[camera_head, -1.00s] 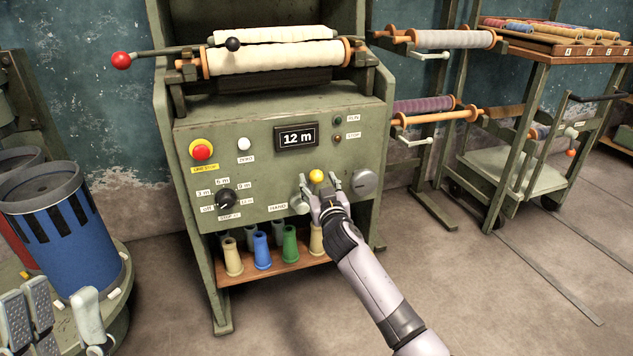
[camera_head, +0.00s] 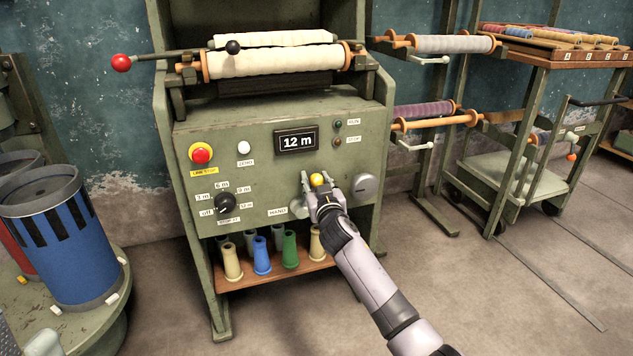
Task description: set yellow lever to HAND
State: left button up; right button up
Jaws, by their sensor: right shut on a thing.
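The yellow lever's round knob (camera_head: 317,180) shows on the green machine's front panel (camera_head: 290,210), between the fingertips of my right gripper (camera_head: 318,186). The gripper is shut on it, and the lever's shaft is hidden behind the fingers. The HAND label (camera_head: 278,212) sits on the panel to the lower left of the knob. A grey round part (camera_head: 363,186) is on the panel to the right of the gripper. My left gripper does not show.
A dark selector knob (camera_head: 224,204), a red stop button (camera_head: 201,155) and a white ZERO button (camera_head: 244,147) are left on the panel. The display (camera_head: 297,140) reads 12 m. Coloured cones (camera_head: 290,250) stand on the shelf below.

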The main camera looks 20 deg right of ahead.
aim_at(284, 179)
jog(key=shift+d, duration=0.1)
grip_shut()
dwell(0.4)
jog(key=a+n, duration=0.1)
jog(key=n, duration=0.1)
jog(key=a+n, duration=0.2)
jog(key=shift+a+r+b, duration=0.1)
jog(key=shift+r+b, duration=0.25)
jog(key=a+n, duration=0.2)
jog(key=shift+n+t+b, duration=0.3)
jog(key=shift+b, duration=0.1)
jog(key=shift+s+a+f+n+b, duration=0.1)
jog(key=shift+a+f+n+b, duration=0.2)
jog(key=shift+a+n, duration=0.55)
jog(key=shift+a+f+n+b, duration=0.1)
jog(key=shift+a+n+b, duration=0.35)
jog(key=shift+n, duration=0.6)
jog(key=shift+a, duration=0.15)
jog(key=o, duration=0.5)
grip_release()
jog(key=shift+o, duration=0.5)
jog(key=shift+y, duration=0.3)
